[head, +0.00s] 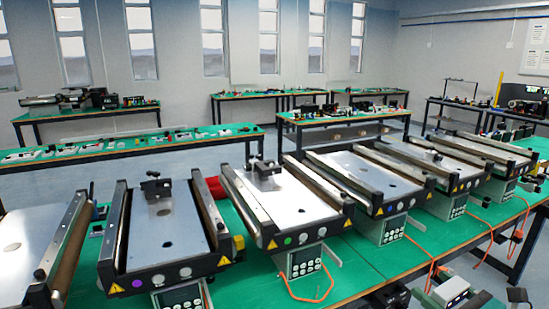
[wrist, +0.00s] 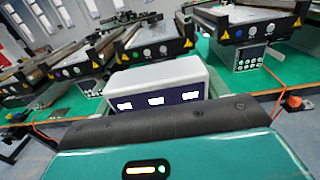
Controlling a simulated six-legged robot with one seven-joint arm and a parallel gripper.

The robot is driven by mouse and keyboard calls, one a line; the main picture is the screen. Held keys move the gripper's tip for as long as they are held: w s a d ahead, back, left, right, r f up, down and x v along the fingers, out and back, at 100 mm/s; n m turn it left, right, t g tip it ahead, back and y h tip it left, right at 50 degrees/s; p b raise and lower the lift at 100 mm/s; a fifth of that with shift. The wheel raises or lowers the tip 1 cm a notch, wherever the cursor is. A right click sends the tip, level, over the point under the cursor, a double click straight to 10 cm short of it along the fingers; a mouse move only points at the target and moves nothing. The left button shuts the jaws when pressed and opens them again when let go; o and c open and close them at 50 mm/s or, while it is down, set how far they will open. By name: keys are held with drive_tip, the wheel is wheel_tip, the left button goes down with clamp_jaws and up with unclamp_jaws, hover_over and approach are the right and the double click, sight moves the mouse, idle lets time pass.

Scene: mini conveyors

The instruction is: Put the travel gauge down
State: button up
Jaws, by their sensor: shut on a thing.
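The travel gauge appears to be the white box with a dark blue face and three small white panels (wrist: 155,82) in the middle of the wrist view. A pale box that looks like it shows at the lower right of the head view (head: 450,291), above or in front of the green bench's edge. My gripper (wrist: 185,123), teal with a dark bar across its front, is shut on the gauge. The fingertips and the gripped side are hidden. I cannot tell whether the gauge touches anything below it.
Several mini conveyors (head: 172,222) stand in a row on the green bench (head: 355,262), with control boxes under their front ends. Orange cables (head: 312,297) trail over the front. Bare green strips show along the bench front. Other green-topped benches (head: 130,148) stand behind.

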drive_tip(key=w+a+f+n+y, duration=0.1)
drive_tip(key=w+a+f+y, duration=0.1)
drive_tip(key=w+a+f, duration=1.05)
drive_tip(key=a+f, duration=0.3)
drive_tip(key=f, duration=0.3)
drive_tip(key=w+a+f+g, duration=0.1)
drive_tip(key=w+a+f, duration=0.1)
drive_tip(key=a+f, duration=0.3)
wheel_tip(320, 180, down, 3)
drive_tip(key=shift+a+r+n, duration=0.1)
drive_tip(key=shift+a+n, duration=0.2)
drive_tip(key=shift+w+d, duration=0.1)
